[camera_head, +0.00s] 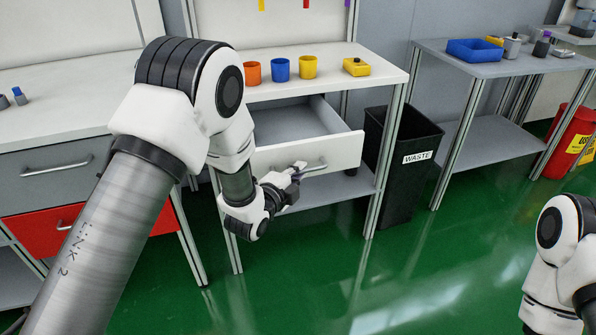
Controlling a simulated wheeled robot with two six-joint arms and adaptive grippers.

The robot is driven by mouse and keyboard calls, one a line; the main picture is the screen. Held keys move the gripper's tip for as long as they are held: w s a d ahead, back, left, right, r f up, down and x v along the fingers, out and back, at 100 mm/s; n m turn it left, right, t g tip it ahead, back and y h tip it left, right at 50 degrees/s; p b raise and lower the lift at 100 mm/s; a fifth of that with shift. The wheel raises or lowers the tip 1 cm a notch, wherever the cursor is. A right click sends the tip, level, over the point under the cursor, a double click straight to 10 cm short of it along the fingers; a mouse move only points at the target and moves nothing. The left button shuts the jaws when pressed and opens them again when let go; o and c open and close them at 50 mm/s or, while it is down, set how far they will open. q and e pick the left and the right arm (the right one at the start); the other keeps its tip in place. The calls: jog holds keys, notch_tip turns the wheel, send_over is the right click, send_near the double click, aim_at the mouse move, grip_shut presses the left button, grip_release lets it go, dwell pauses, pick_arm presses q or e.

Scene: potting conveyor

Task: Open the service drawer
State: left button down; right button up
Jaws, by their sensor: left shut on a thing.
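The service drawer (338,150) has a white front and stands pulled out under the white bench in the middle of the head view. Its inside, partly hidden by my left arm, looks empty and grey. A metal bar handle (316,168) is on its front. My left gripper (299,170) is at the left part of this handle and shut on it. The fingertips are small in the picture and partly overlap the handle. My right arm shows at the lower right edge, but its gripper is out of view.
An orange cup (252,73), a blue cup (280,69), a yellow cup (308,67) and a yellow box (356,67) stand on the bench top (385,77). A black waste bin (405,165) stands close right of the drawer. The green floor in front is clear.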

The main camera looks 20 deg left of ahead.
pick_arm(q)
jog(key=c, duration=1.2)
grip_release()
jog(key=shift+a, duration=0.1)
jog(key=shift+s, duration=0.1)
jog(key=v, duration=1.2)
